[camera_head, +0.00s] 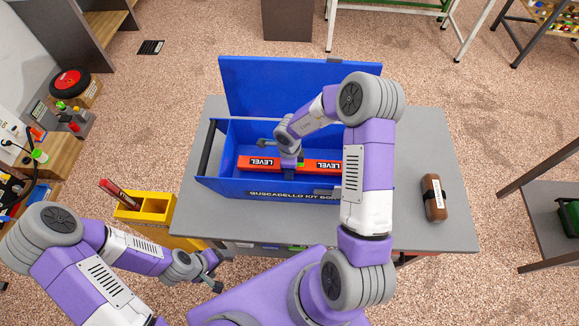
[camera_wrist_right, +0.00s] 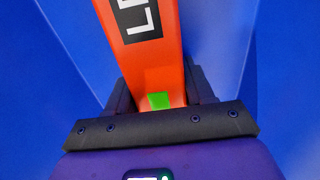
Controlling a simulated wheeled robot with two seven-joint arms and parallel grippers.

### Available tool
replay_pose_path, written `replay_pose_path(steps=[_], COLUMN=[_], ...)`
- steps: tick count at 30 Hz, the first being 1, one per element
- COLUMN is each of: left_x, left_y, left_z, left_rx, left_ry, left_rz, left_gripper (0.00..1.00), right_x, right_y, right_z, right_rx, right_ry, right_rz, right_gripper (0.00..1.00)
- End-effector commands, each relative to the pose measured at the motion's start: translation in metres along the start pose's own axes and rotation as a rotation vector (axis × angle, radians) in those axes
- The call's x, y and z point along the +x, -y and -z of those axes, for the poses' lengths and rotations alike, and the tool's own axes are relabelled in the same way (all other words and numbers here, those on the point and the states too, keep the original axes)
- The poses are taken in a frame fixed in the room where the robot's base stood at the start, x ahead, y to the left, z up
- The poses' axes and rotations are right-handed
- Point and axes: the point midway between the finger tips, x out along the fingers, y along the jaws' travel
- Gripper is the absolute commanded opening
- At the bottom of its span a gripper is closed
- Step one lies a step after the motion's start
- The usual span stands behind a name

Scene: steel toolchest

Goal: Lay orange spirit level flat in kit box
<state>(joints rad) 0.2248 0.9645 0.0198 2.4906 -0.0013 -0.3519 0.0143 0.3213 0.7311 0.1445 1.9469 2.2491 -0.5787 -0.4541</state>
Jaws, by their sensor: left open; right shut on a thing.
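The orange spirit level (camera_head: 257,163) has black LEVEL labels and lies lengthwise inside the blue kit box (camera_head: 222,150), near its front wall. My right gripper (camera_head: 289,160) reaches down into the box and is shut on the middle of the level. In the right wrist view the level (camera_wrist_right: 146,62) runs between the two dark fingers (camera_wrist_right: 158,95), with a green vial patch near them. I cannot tell whether it touches the box floor. The right arm hides the box's right part. My left gripper (camera_head: 214,275) is open and empty, below the table's front left.
The box stands on a grey table (camera_head: 440,150) with its lid (camera_head: 280,85) raised at the back. A brown object with a white label (camera_head: 434,198) lies at the table's right. A yellow bin (camera_head: 150,212) with a red tool stands at the left.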

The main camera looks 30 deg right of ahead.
Motion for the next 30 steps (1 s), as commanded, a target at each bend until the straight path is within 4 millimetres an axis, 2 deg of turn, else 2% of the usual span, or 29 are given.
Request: replay_pose_path(steps=[15,16,25,30], left_x=[-0.0005,-0.0005,-0.0004,-0.0004], left_y=[-0.0002,-0.0002,-0.0002,-0.0001], left_z=[0.0000,0.0000,0.0000,0.0000], left_rx=[0.000,0.000,0.000,0.000], left_ry=[0.000,0.000,0.000,0.000], left_rz=[0.000,0.000,0.000,0.000], left_gripper=[0.82,0.82,0.82,0.82], right_x=[0.0061,0.0063,0.0061,0.0061], right_y=[0.0002,0.0002,0.0002,0.0001], right_z=[-0.0001,-0.0001,0.0000,-0.0001], right_rx=[0.000,0.000,0.000,0.000], right_ry=[0.000,0.000,0.000,0.000], right_rz=[0.000,0.001,0.001,0.000], right_gripper=[0.11,0.54,1.00,1.00])
